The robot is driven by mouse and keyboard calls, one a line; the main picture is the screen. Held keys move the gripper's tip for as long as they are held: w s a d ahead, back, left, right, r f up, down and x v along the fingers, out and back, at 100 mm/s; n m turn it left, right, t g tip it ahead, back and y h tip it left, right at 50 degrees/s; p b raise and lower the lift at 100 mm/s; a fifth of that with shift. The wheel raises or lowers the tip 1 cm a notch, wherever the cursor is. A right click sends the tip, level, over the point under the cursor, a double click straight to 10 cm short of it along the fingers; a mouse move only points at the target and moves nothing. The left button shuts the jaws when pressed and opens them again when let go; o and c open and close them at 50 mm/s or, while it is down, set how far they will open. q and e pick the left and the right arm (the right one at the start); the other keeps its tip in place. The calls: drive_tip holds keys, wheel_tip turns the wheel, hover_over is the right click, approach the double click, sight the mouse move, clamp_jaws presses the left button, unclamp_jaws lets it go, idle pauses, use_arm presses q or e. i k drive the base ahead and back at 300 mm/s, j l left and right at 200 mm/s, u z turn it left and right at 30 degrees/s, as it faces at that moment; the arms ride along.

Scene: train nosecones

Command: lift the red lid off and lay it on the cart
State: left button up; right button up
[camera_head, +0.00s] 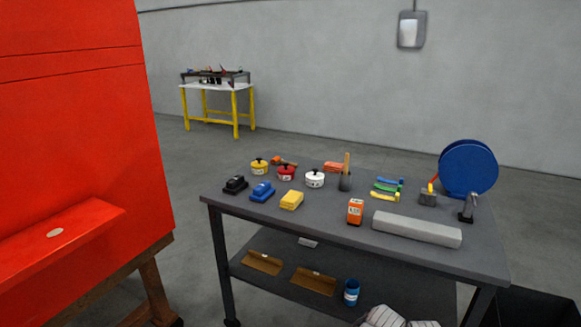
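A small red pot with a red lid (286,168) on it stands on the grey cart's top (330,222), towards the back left. The lid has a dark knob and appears seated on the pot. A yellow pot (259,166) stands to its left and a white pot (315,178) to its right, both with dark knobs. Neither of my grippers is in view.
Blue (262,191) and black (236,184) blocks, a yellow sponge-like block (291,200), an orange box (355,211), a grey bar (416,230) and a blue reel (468,168) share the cart. A large red panel (75,130) stands at left. Bare top shows along the front.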

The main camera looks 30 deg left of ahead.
sight(285, 169)
drive_tip(key=i+j+z, duration=0.1)
drive_tip(key=j, duration=0.25)
drive_tip(key=i+j+z, duration=0.1)
drive_tip(key=j, duration=0.25)
drive_tip(key=i+j+z, duration=0.1)
drive_tip(key=j, duration=0.25)
drive_tip(key=i+j+z, duration=0.1)
drive_tip(key=j, duration=0.25)
